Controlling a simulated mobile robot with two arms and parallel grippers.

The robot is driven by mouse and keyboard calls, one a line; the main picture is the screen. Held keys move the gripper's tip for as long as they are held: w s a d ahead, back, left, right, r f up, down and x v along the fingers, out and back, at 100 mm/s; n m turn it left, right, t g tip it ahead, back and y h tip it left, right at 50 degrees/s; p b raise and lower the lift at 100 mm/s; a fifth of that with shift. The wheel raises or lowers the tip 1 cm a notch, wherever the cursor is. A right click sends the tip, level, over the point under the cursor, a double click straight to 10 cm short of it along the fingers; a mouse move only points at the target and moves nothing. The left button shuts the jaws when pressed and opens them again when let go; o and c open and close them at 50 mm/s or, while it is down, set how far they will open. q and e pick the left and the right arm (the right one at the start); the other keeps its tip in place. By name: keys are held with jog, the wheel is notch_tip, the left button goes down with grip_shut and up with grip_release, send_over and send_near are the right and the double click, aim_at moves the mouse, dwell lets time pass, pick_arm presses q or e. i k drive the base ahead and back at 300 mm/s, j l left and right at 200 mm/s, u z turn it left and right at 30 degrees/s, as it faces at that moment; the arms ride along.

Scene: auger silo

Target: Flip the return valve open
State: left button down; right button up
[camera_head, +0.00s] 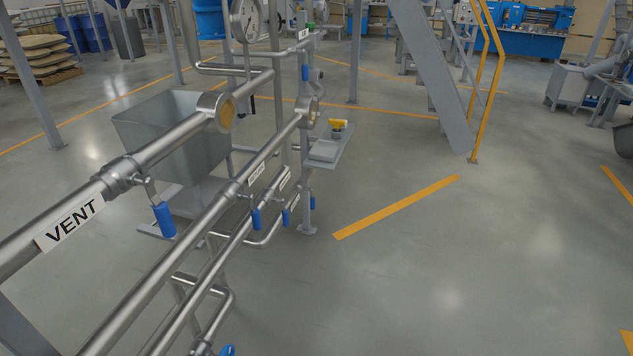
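Steel pipes run from the lower left toward the upper middle and carry valves with blue lever handles. The nearest valve has a blue handle (164,220) hanging down beside a white label reading VENT (70,222). Farther along, one blue handle (256,219) hangs below a small white label (257,173), and another blue handle (286,217) hangs near a second small label (285,180). A blue handle (305,73) hangs under an upper label (303,34). These smaller labels are too small to read, so I cannot tell which valve is the return valve. Neither gripper is in view.
A grey hopper (165,135) stands behind the pipes. A small shelf (328,152) holds a yellow item (338,125). A pressure gauge (245,20) stands above. Grey stairs with a yellow rail (482,90) are at the back. The floor right of the pipes is clear.

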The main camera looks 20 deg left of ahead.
aim_at(255, 212)
jog(key=i+u, duration=0.15)
jog(key=i, duration=0.4)
jog(key=i+l+u, duration=0.15)
jog(key=i, duration=0.4)
jog(key=i+l+u, duration=0.15)
jog(key=i, duration=0.35)
jog(key=i+l+u, duration=0.15)
jog(key=u, duration=0.3)
jog(key=i+l+u, duration=0.25)
jog(key=u, duration=0.2)
jog(key=i+l+u, duration=0.3)
jog(key=u, duration=0.15)
jog(key=i+l+u, duration=0.15)
jog(key=l+u, duration=0.3)
jog(key=i+l+u, duration=0.1)
jog(key=l+u, duration=0.65)
jog(key=l, duration=0.25)
jog(key=l+u, duration=0.35)
jog(key=l, duration=0.15)
